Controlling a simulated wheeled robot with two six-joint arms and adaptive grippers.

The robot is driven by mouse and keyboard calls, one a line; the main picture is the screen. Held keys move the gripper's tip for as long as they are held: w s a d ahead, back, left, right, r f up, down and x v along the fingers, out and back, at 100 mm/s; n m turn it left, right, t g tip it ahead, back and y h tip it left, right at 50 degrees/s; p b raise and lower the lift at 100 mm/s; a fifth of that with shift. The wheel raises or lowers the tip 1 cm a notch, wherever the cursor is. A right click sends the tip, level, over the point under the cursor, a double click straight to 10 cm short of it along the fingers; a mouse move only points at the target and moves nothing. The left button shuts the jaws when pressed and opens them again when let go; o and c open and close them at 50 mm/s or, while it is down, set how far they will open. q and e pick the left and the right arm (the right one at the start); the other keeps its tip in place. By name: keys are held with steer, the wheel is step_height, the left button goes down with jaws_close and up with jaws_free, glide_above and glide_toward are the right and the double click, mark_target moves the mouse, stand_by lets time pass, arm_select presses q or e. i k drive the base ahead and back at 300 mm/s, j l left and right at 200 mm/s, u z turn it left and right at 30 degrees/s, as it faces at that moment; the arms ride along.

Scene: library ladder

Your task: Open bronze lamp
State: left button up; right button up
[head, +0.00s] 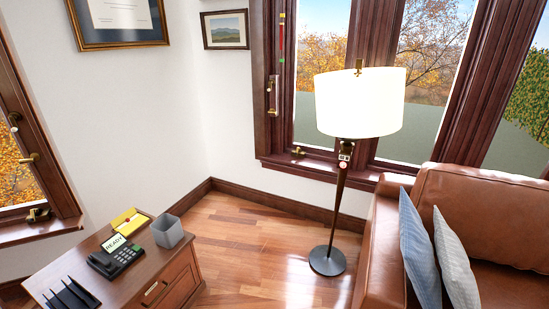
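A floor lamp (338,205) with a white drum shade, a dark bronze-brown pole and a round dark base stands upright on the wood floor, right of centre in the head view. A small brass-coloured piece tops its shade. Small pale and reddish fittings sit on the pole just under the shade. The shade looks bright white, but I cannot tell whether the lamp is lit. Neither of my grippers is in view.
A brown leather sofa (490,215) with two cushions stands close right of the lamp. A wooden cabinet (178,285) at lower left holds a phone (117,257) and a grey bin (167,231). Windows are behind the lamp. The floor (235,245) between cabinet and lamp is clear.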

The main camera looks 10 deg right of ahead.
mark_target(327, 260)
steer(key=i+z, duration=0.1)
steer(key=i, duration=0.4)
steer(key=i+j+z, duration=0.1)
steer(key=i, duration=0.4)
steer(key=i+j+z, duration=0.1)
steer(key=i, duration=0.4)
steer(key=i+l+z, duration=0.1)
steer(key=i+z, duration=0.6)
steer(key=i, duration=0.15)
steer(key=i+j+z, duration=0.15)
steer(key=i+z, duration=0.15)
steer(key=i, duration=0.15)
